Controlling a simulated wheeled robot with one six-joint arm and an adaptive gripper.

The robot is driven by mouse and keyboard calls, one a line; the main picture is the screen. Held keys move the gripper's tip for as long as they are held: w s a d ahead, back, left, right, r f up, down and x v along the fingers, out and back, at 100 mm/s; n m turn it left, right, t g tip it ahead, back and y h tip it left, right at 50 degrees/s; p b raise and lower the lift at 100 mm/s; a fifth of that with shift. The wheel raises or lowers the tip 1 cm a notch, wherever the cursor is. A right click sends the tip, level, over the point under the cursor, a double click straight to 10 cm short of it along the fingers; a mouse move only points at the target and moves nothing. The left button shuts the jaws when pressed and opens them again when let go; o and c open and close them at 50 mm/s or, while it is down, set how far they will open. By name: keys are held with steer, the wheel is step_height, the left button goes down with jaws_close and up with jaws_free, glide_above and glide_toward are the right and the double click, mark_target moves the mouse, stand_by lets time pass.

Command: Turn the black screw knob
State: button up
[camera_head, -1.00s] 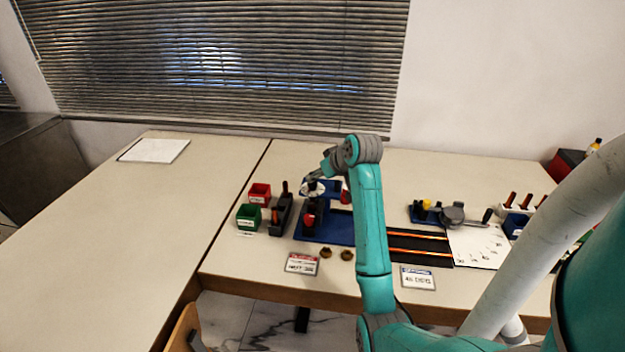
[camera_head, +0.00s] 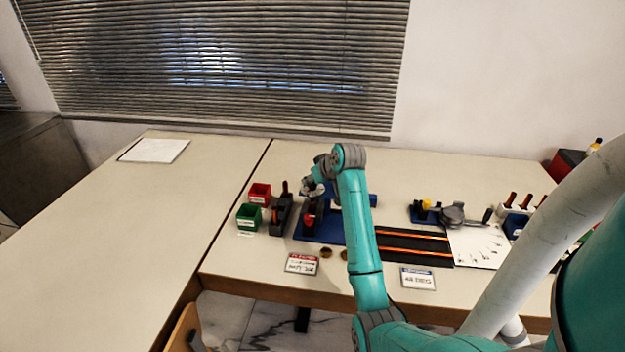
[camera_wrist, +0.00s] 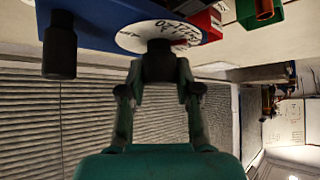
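The black screw knob (camera_wrist: 160,58) stands out from a white dial disc (camera_wrist: 130,38) with printed numbers, in the wrist view. My gripper (camera_wrist: 160,78) has a finger on each side of this knob, with no clear gap between fingers and knob. In the head view, my gripper (camera_head: 310,187) is over the blue rig (camera_head: 322,229) at the table's middle left and partly hides the dial. A second, longer black knob (camera_wrist: 60,48) is on the blue body to the left in the wrist view, apart from the fingers.
A red bin (camera_head: 260,193), a green bin (camera_head: 249,217) and a dark holder (camera_head: 281,214) stand left of the rig. Two brass pieces (camera_head: 326,253) and a red-marked card (camera_head: 302,263) lie in front. Black strips (camera_head: 412,247) lie to the right. The left table is mostly clear.

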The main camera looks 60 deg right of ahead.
jaws_close()
steer(key=shift+m+h, duration=0.3)
steer(key=shift+m, duration=0.1)
steer(key=m+g+h, duration=0.1)
steer(key=m+h, duration=0.1)
steer(key=m, duration=0.1)
steer(key=shift+g, duration=0.4)
steer(key=shift+m+g+h, duration=0.9)
steer(key=shift+m+g, duration=0.2)
steer(key=shift+m, duration=0.8)
steer(key=o, duration=1)
jaws_free()
steer(key=shift+c, duration=0.2)
